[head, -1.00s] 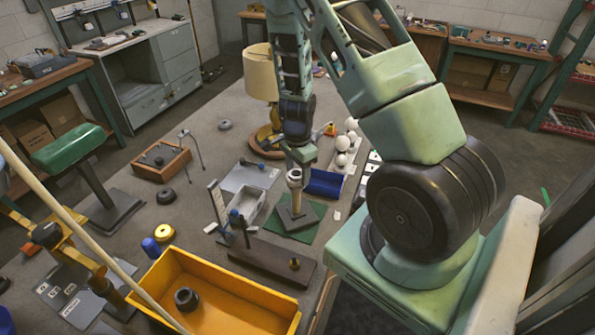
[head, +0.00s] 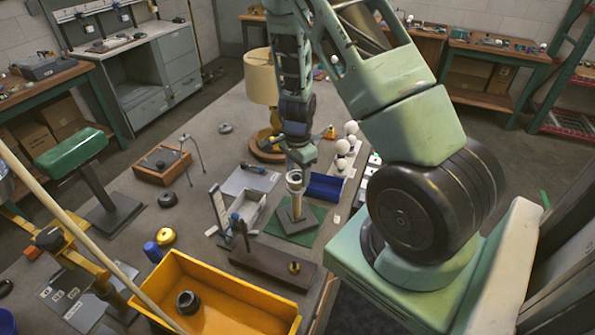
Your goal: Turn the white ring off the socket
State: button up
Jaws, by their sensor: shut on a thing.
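The socket (head: 296,205) is a pale upright piece on a dark square base (head: 293,218), which rests on a green mat (head: 309,233). The white ring (head: 294,178) shows as a pale band at the socket's top, right under my gripper. My gripper (head: 297,171) points straight down over the socket and is shut on the white ring. The fingertips are small and partly merge with the ring, so I cannot tell whether the ring is still threaded on or clear of the socket.
A blue bin (head: 327,187) stands just right of the socket, with white bulbs (head: 343,147) behind it. A grey tray (head: 250,210) is at its left. A dark block (head: 270,262) and a yellow bin (head: 215,300) lie nearer. A lamp with a cream shade (head: 261,78) stands behind.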

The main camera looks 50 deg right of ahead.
jog(key=shift+r, duration=0.1)
jog(key=shift+r+p, duration=1.45)
jog(key=shift+r, duration=0.15)
notch_tip(320, 180, up, 4)
jog(key=p, duration=0.3)
